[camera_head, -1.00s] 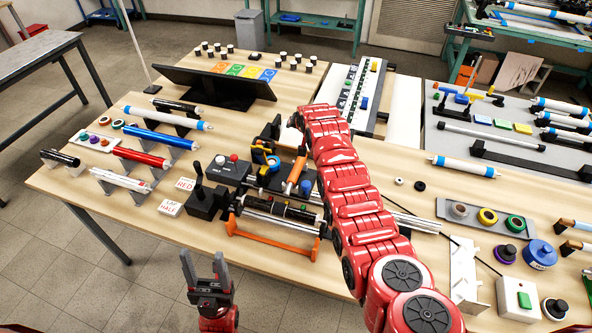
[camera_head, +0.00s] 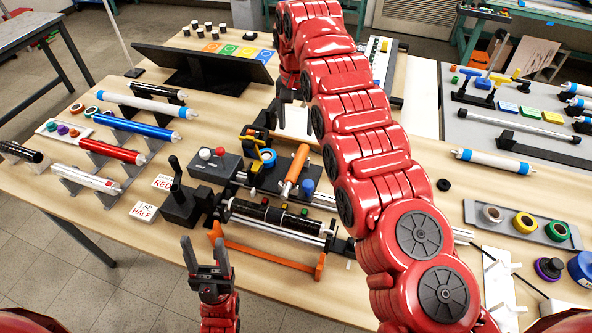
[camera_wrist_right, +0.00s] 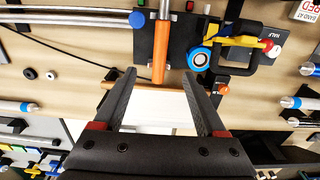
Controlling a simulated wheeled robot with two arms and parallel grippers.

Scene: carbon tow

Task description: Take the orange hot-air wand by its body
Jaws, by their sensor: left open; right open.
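The orange hot-air wand (camera_head: 296,168) lies slantwise on the dark fixture at the middle of the table. In the right wrist view its orange body (camera_wrist_right: 162,45) runs down towards the space between the fingertips. My right gripper (camera_wrist_right: 159,74) is open, with nothing clamped between its fingers. In the head view the right gripper (camera_head: 285,100) is beyond the wand's far end, partly hidden by my arm. My left gripper (camera_head: 207,247) is open and empty, in front of the table's near edge.
A blue-and-yellow tape roll (camera_head: 267,156) sits beside the wand on the left. A black roller on rails (camera_head: 265,213) and an orange handle frame (camera_head: 262,258) lie nearer. A black screen (camera_head: 203,68) stands behind. A control box with knobs (camera_head: 212,165) is to the left.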

